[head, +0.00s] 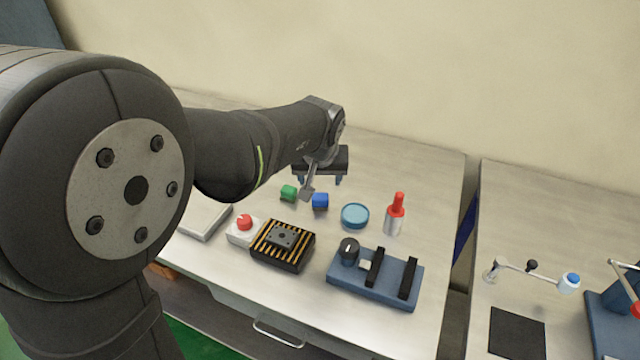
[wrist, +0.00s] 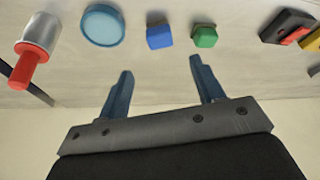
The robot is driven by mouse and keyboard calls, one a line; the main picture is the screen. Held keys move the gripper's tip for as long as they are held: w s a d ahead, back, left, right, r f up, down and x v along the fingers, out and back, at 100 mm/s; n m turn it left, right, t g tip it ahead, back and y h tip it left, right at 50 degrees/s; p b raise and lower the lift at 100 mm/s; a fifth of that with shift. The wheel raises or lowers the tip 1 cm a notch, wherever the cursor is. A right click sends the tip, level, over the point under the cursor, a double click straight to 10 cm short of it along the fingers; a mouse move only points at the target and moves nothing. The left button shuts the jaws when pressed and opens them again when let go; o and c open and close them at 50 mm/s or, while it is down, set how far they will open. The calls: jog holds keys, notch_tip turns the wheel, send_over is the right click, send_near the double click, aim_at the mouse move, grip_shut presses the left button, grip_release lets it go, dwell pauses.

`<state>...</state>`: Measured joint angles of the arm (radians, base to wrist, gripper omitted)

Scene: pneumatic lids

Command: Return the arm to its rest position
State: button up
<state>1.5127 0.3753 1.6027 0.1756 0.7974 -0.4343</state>
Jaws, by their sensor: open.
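My arm reaches over the table from the left in the head view, and my gripper (head: 321,180) is beyond the small blocks, above the table's back part. In the wrist view my gripper (wrist: 160,82) has its two blue fingers spread wide, with nothing between them. A blue cube (wrist: 159,37) and a green block (wrist: 205,37) lie on the table past the fingertips, apart from them. The same blue cube (head: 320,201) and green block (head: 288,193) show in the head view, just in front of my gripper.
A round blue dish (head: 355,215) and a red-topped metal cylinder (head: 395,215) stand to the right. A blue fixture with a black knob (head: 375,278), a striped black block (head: 283,245) and a red button box (head: 243,229) are nearer the front. A gap separates a second table (head: 560,200).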

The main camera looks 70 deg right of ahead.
aim_at(320, 197)
jog(key=shift+a+r, duration=0.1)
jog(key=shift+r, duration=0.15)
jog(key=x, duration=1.2)
jog(key=shift+f, duration=0.3)
notch_tip(320, 197, up, 3)
jog(key=shift+s, duration=0.1)
jog(key=shift+r, duration=0.75)
